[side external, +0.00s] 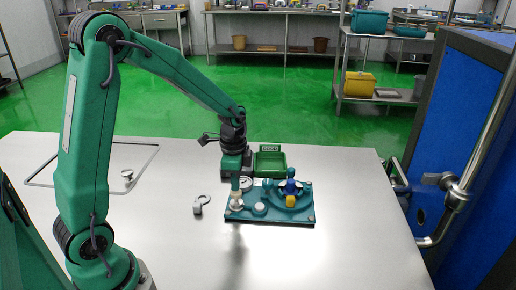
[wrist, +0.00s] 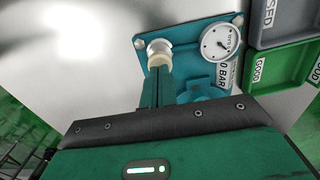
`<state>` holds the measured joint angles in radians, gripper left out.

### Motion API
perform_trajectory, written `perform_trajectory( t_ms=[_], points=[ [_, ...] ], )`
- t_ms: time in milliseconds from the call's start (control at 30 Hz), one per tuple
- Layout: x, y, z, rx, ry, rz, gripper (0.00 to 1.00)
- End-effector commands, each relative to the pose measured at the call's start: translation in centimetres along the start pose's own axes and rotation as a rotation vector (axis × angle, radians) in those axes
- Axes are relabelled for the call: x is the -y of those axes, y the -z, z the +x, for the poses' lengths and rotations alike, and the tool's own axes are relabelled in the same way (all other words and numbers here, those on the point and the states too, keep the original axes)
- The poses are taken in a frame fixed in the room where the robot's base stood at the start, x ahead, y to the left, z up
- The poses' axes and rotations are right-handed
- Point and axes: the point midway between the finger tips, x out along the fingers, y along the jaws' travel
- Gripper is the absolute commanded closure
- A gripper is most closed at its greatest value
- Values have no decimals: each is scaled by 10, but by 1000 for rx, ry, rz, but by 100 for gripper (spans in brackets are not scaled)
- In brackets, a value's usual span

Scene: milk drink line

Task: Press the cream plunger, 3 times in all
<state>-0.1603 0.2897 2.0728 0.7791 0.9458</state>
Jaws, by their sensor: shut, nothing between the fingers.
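The cream plunger (side external: 236,197) stands upright on a white collar at the left part of a teal baseplate (side external: 270,217). In the wrist view the cream plunger (wrist: 159,59) shows just beyond my fingertips, partly covered by them. My gripper (side external: 235,188) points down over the plunger, with its fingers shut and empty. In the wrist view my gripper (wrist: 158,75) lines up with the plunger top. The tips look at or very near the cap; I cannot tell whether they touch.
A dial gauge (wrist: 220,41) sits beside the plunger. The plate also carries a blue-and-yellow part (side external: 290,201) at right. A green tray (side external: 270,162) stands behind, with a grey tray (wrist: 275,20) near it. A grey ring-ended piece (side external: 198,207) lies left. The front table is clear.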

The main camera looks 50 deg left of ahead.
Motion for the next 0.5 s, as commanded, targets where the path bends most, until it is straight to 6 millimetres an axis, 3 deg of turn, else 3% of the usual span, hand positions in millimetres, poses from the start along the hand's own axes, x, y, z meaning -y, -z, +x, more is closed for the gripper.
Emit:
perform_trajectory(
  t_ms=[500],
  points=[
    [0,0,7,0,0,0,100]
  ],
)
